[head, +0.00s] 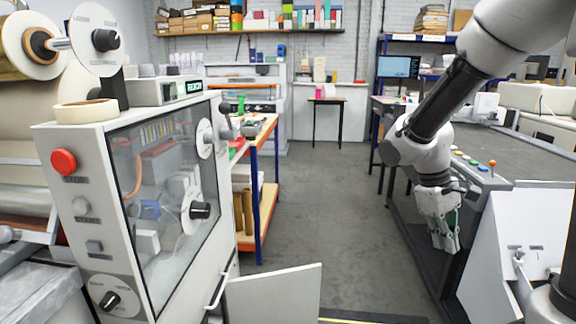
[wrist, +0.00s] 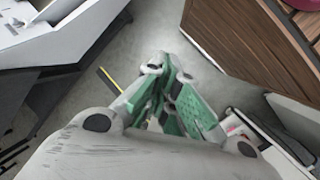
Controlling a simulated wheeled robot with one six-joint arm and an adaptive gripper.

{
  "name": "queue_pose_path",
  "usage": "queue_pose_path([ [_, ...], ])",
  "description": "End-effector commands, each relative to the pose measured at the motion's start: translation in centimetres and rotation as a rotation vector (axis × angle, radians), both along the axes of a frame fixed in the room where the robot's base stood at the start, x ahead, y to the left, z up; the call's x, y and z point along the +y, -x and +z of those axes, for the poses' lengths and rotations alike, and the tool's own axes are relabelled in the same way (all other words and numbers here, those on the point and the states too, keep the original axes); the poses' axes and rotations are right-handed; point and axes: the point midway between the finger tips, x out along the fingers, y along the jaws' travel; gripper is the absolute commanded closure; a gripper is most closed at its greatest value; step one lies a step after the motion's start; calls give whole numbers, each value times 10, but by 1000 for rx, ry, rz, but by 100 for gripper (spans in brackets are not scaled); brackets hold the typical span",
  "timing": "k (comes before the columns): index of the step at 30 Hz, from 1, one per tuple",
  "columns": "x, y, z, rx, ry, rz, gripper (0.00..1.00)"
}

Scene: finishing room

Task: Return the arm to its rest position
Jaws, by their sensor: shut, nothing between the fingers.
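My gripper (head: 446,240) hangs pointing down at the right in the head view, beside the dark side of the long machine table. My arm comes in from the upper right and bends down to it. In the wrist view my gripper (wrist: 172,98) shows green finger pads that converge, with nothing between them. Grey floor lies below and past the fingers.
A white machine with a red button (head: 63,162) and a clear door stands at the left. A white panel (head: 272,295) juts out low in front. A machine table (head: 500,150) with coloured buttons runs along the right. The grey floor aisle (head: 325,200) between is clear.

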Motion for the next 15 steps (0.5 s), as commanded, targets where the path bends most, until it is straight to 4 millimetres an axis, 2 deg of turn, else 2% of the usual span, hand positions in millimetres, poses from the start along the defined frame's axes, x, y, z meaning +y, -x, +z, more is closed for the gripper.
queue_pose_path([
  [1,0,16,13,-43,-41,-57,100],
  [6,5,62,45,-172,-179,-216,100],
  [12,5,101,78,-359,-298,-326,100],
  [15,-2,111,95,-456,-316,-342,100],
])
